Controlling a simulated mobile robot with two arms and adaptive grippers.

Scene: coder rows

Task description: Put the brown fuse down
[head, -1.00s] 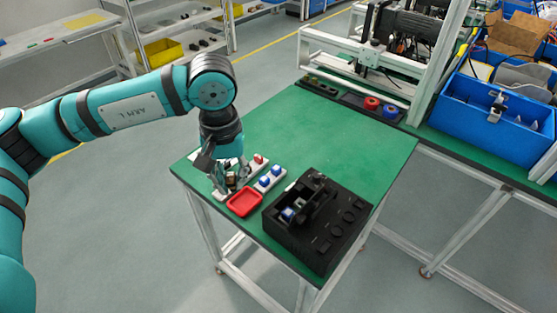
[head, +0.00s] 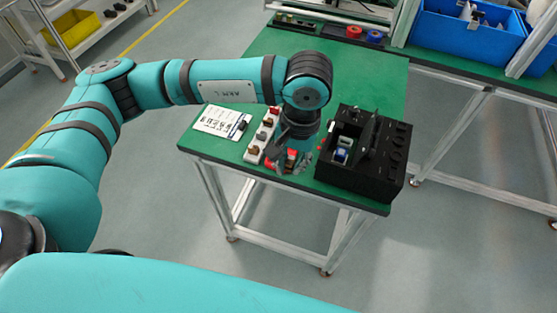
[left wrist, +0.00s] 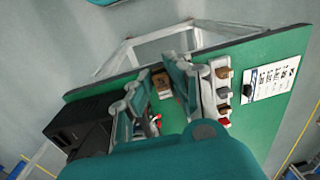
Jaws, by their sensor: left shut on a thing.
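My left gripper (head: 289,166) is over the green table, low at its near side. In the left wrist view its fingers (left wrist: 155,95) are shut on the brown fuse (left wrist: 162,80), a small brown block. In the head view the gripper hides the fuse. A red tray (head: 269,162) shows partly beneath and beside the gripper; most of it is hidden. I cannot tell whether the fuse touches it. My right gripper is not in view.
A white strip (head: 253,150) with brown and red fuses stands left of the gripper. A printed card (head: 222,122) lies farther left. A black box (head: 380,170) with an open compartment stands close on the right.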

